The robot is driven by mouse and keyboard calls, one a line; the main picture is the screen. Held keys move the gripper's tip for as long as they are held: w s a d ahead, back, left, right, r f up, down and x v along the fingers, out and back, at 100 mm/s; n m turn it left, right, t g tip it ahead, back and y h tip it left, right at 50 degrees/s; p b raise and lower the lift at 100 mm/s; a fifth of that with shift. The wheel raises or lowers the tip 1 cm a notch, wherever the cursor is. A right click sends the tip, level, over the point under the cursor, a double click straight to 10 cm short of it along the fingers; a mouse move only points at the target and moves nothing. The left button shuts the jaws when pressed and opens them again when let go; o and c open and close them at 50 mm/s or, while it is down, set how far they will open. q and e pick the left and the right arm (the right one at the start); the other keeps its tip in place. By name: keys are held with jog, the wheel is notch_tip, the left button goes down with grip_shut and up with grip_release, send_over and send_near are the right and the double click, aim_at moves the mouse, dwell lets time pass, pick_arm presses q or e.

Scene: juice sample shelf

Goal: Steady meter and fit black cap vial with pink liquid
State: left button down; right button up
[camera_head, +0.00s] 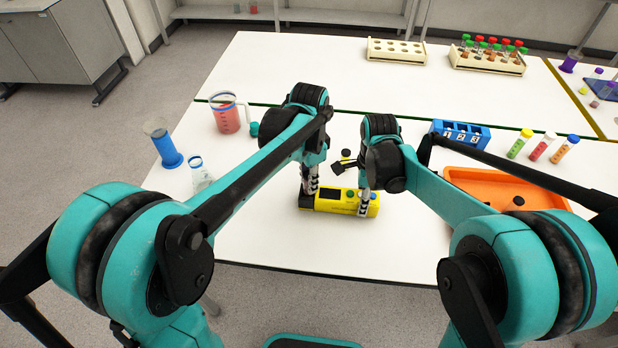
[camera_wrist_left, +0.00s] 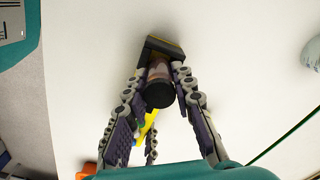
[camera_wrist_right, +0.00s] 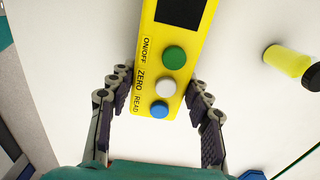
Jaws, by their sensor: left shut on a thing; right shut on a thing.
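The yellow meter (camera_head: 335,203) lies on the white table with its black end to the left. Its screen and green, white and blue buttons show in the right wrist view (camera_wrist_right: 170,75). My right gripper (camera_head: 365,208) is shut across the meter's button end, one finger on each side. My left gripper (camera_head: 309,190) is at the black end, shut on the black cap vial (camera_wrist_left: 158,88). The vial is upright, with dark pinkish contents, its lower end at the meter's black end block (camera_wrist_left: 165,45). How deep it sits is hidden.
A small yellow vial with a black cap (camera_wrist_right: 287,60) lies beside the meter. A blue numbered rack (camera_head: 460,135), an orange tray (camera_head: 470,178) and several capped tubes (camera_head: 543,147) stand right. A beaker of red liquid (camera_head: 227,117) and a blue cylinder (camera_head: 168,150) stand left. The front table is clear.

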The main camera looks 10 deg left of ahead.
pick_arm(q)
jog(key=shift+f, duration=1.05)
jog(key=shift+r, duration=0.1)
jog(key=shift+r, duration=1.25)
jog(key=c, duration=1.2)
grip_release()
notch_tip(320, 180, up, 12)
